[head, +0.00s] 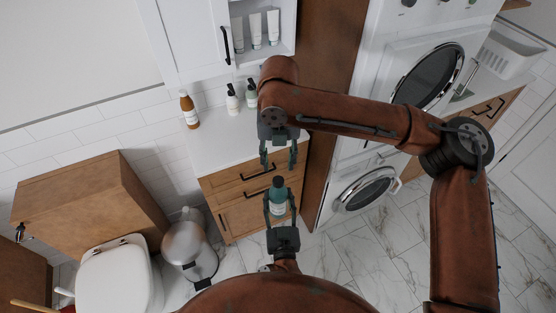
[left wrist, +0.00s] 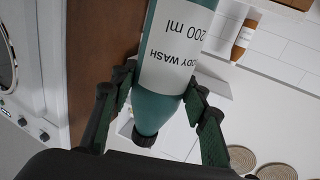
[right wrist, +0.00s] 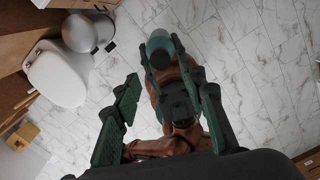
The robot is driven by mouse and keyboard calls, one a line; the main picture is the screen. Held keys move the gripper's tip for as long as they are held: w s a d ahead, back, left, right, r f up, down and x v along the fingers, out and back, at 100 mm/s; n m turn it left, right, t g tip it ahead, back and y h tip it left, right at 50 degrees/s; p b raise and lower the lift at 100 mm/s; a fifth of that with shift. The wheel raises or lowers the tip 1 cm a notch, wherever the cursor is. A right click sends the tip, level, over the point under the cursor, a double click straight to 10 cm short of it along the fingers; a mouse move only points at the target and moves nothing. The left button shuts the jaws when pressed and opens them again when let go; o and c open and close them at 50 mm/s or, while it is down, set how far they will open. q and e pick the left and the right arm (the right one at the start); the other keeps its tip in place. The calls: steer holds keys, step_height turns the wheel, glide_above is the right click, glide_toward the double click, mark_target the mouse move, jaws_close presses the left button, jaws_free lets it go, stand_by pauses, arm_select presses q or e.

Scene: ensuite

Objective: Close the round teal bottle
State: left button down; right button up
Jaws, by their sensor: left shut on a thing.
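The round teal bottle (head: 278,198), with a white body wash label, is held upright in front of the wooden drawers. My left gripper (head: 279,207) is shut on its sides; its fingers also flank the bottle (left wrist: 176,60) in the left wrist view. A dark ribbed cap (left wrist: 144,136) shows at the bottle's neck; I cannot tell how tightly it sits. My right gripper (head: 278,163) is open and empty, pointing down just above the bottle. In the right wrist view, the bottle (right wrist: 160,43) lies beyond the spread fingers, apart from them.
A pedal bin (head: 188,248) and a toilet (head: 114,275) are at lower left. Washing machines stand at right. The marble floor (head: 395,240) is clear at lower right.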

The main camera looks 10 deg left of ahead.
mark_target(279, 180)
steer(key=shift+f, duration=4.05)
jaws_close()
